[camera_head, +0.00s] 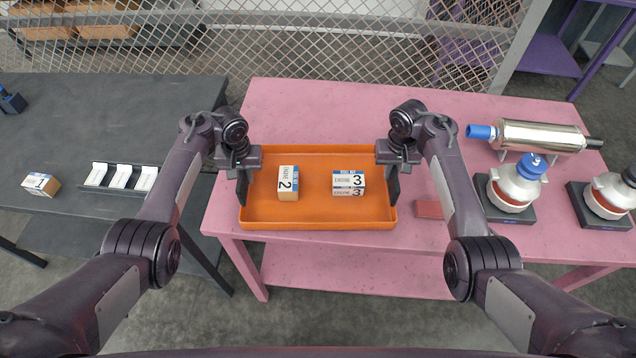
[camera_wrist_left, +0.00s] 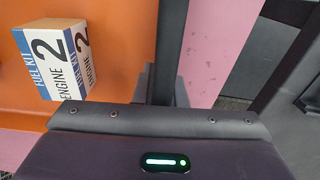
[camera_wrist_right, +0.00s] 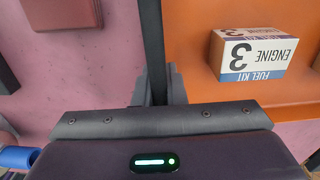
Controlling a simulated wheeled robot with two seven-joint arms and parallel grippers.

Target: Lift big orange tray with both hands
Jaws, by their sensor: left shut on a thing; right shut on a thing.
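The big orange tray (camera_head: 320,222) is at the front of the pink table, and I cannot tell whether it touches the tabletop. It holds an Engine 2 fuel kit box (camera_head: 288,183) and an Engine 3 fuel kit box (camera_head: 349,184). My left gripper (camera_head: 243,188) is shut on the tray's left wall. My right gripper (camera_head: 393,186) is shut on its right wall. The wrist views show the orange tray floor beside the left fingers (camera_wrist_left: 172,60) and the right fingers (camera_wrist_right: 153,60). The fingertips are partly hidden.
On the pink table (camera_head: 330,110), a reddish block (camera_head: 428,209) lies just right of the tray. A metal cylinder (camera_head: 540,136) and white-and-red filter units (camera_head: 514,188) stand further right. A dark table (camera_head: 110,125) at left holds a box (camera_head: 40,184) and a slotted holder (camera_head: 120,177).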

